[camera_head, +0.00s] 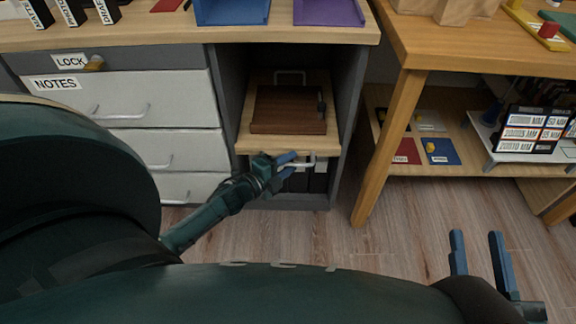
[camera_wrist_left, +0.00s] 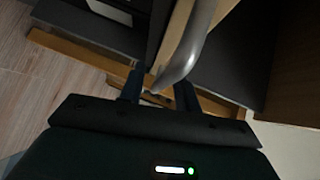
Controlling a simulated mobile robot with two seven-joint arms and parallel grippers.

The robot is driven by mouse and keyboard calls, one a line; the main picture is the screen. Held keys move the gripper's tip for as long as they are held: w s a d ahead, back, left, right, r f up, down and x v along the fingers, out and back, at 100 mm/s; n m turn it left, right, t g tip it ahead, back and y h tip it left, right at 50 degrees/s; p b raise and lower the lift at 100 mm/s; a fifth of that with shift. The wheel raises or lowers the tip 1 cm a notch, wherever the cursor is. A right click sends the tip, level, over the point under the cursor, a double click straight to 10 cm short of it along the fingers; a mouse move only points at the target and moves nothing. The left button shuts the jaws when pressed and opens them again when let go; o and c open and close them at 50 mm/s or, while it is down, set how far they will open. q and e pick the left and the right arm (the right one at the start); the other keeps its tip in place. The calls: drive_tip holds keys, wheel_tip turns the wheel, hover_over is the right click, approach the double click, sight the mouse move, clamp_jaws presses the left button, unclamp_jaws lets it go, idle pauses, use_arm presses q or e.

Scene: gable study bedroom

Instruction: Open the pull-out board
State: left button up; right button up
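The pull-out board (camera_head: 243,138) is a light wood board in the open bay of the grey cabinet, with a dark brown wooden box on it. A pale metal handle (camera_head: 308,163) is at its front edge. My left gripper (camera_head: 290,164) is at this handle, its blue fingers apart. In the left wrist view the handle (camera_wrist_left: 190,45) looms large, its rounded end between the spread fingers (camera_wrist_left: 160,92); no firm grip shows. My right gripper (camera_head: 479,250) is open and empty above the floor at lower right, away from the cabinet.
Grey drawers (camera_head: 165,100) with handles are left of the bay. A wooden table (camera_head: 440,45) with a stocked lower shelf stands to the right. Blue (camera_head: 232,12) and purple (camera_head: 328,12) trays lie on the desktop. Dark items sit below the board. The floor between is clear.

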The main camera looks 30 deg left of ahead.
use_arm(q)
drive_tip(key=shift+w, duration=0.1)
drive_tip(key=shift+c, duration=0.5)
clamp_jaws()
